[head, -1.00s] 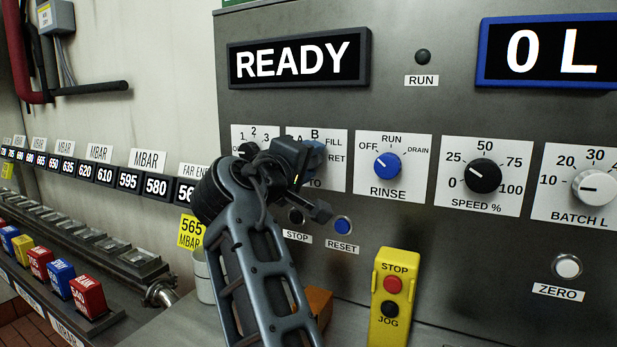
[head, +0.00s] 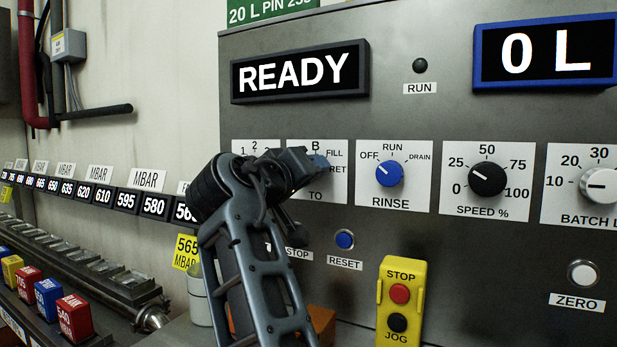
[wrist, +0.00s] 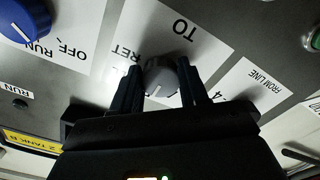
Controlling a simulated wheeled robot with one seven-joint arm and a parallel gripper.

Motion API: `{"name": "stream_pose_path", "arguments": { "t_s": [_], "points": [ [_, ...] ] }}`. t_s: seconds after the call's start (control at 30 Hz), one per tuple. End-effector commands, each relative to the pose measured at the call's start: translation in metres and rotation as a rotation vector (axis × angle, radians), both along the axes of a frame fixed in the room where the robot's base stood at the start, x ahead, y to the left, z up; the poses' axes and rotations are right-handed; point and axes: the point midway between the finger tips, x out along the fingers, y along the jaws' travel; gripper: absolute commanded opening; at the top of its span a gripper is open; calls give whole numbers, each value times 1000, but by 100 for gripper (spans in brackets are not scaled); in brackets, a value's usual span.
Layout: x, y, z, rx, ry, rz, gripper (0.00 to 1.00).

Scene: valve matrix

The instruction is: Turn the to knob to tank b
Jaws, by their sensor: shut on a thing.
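The TO knob (wrist: 160,76) is grey and sits on a white plate (wrist: 165,25) in the wrist view, which shows the panel upside down. My gripper (wrist: 164,80) is shut on the knob, with one dark finger on each side. A pale pointer mark on the knob faces my gripper's body. In the head view my gripper (head: 316,168) covers the knob; B, FILL, RET and TO show on the plate (head: 335,188), while the A mark is hidden. A yellow label (wrist: 33,143) reading "2 TANK B" shows at the lower left of the wrist view.
The blue RINSE knob (head: 389,174) is just right of the TO plate, with the black SPEED knob (head: 487,179) beyond it. The RESET button (head: 345,239) and yellow STOP/JOG box (head: 401,300) are below. The display (head: 300,71) reads READY.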

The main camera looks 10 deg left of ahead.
Motion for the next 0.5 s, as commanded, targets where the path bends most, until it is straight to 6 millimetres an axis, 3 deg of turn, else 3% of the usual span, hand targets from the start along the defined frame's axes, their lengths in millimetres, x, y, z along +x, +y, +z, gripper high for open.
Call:
{"name": "stream_pose_path", "arguments": {
  "t_s": [0.37,0.4,0.5],
  "points": [
    [0,0,-4,2,6,-1,13],
    [0,0,-4,2,6,-1,46],
    [0,0,-3,3,5,-2,56]
  ]
}}
